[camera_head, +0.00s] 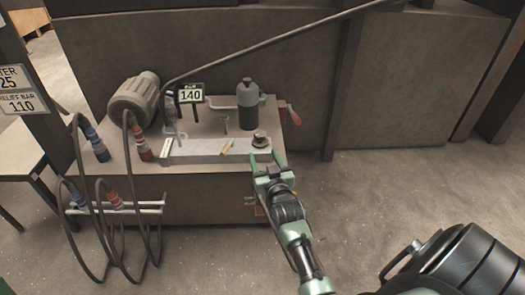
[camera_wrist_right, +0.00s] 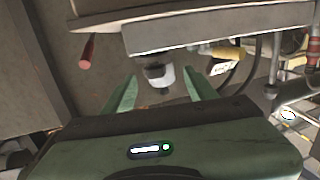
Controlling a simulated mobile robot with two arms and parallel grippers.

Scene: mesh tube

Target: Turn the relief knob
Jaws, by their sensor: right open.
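The relief knob appears to be the dark round knob (camera_head: 259,138) on the right end of the grey metal block (camera_head: 208,153), on top of the bench. My right gripper (camera_head: 266,157) is open, with its green fingers just in front of the block's right end, close to the knob. In the right wrist view a grey knob-like part (camera_wrist_right: 160,77) with a dark end shows between and beyond the two open fingers (camera_wrist_right: 162,88). I cannot tell whether either finger touches it. My left gripper is not in view.
A gauge display (camera_head: 191,94) reads 140. A sign (camera_head: 20,104) at the left reads relief bar 110. A motor (camera_head: 134,98), a dark bottle (camera_head: 247,105), a red-handled lever (camera_head: 291,114) and a yellow-handled part (camera_head: 227,147) surround the block. Hoses (camera_head: 127,230) hang at the left.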

